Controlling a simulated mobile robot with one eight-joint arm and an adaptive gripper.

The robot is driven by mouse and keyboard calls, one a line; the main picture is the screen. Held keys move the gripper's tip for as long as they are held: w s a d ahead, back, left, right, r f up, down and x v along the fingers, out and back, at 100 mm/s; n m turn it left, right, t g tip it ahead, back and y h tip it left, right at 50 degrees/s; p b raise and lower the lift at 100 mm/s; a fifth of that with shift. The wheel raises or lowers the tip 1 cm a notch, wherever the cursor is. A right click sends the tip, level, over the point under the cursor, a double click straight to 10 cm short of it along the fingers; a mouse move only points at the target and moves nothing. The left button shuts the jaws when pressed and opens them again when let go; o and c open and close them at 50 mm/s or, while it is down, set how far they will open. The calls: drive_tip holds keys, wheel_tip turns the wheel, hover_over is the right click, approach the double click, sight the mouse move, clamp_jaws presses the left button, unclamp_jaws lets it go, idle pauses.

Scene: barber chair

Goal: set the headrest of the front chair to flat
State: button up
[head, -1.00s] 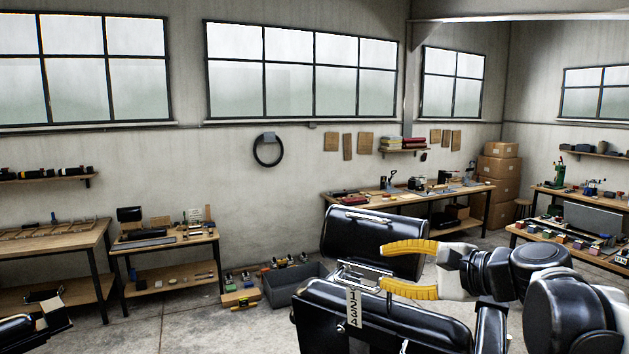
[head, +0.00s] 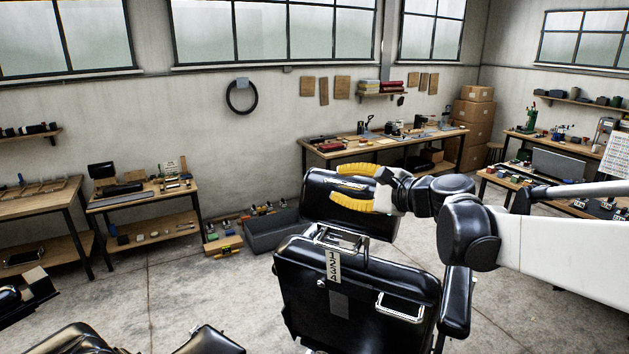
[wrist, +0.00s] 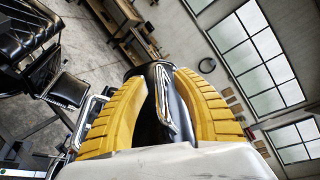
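The front chair (head: 355,285) is black, seen from behind, with a strip marked 1 2 3 4 (head: 333,266) on its back. Its black headrest pad (head: 330,213) stands up and tilted beyond the backrest on chrome posts (head: 340,238). A chrome bar (head: 346,184) runs along the headrest's upper part. My gripper (head: 320,183) has its yellow fingers apart over the headrest, above and below the bar. In the wrist view the chrome bar (wrist: 163,95) lies between the fingers, with gaps on both sides. Whether a fingertip touches the pad is unclear.
A grey bin (head: 270,235) stands on the floor beyond the chair. Workbenches stand along the walls, one at the back (head: 385,146). Parts of other black seats (head: 72,340) show at lower left. Open concrete floor lies left of the chair.

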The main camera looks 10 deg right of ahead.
sight(335, 210)
drive_tip(key=shift+w+a, duration=0.1)
drive_tip(key=shift+w, duration=0.05)
drive_tip(key=shift+f, duration=0.1)
clamp_jaws()
drive_tip(key=shift+f, duration=0.1)
drive_tip(key=shift+s+a+f+n+t+b, duration=0.3)
drive_tip(key=shift+s+f+n+b, duration=0.15)
drive_tip(key=shift+f+b, duration=0.45)
drive_tip(key=shift+s+a+f+n+t+b, duration=0.15)
drive_tip(key=shift+s+a+f+n+b, duration=0.3)
drive_tip(key=shift+b, duration=0.8)
drive_tip(key=shift+s+a+f+n+t+b, duration=0.25)
drive_tip(key=shift+s+f+n+b, duration=0.2)
drive_tip(key=shift+f+b, duration=0.5)
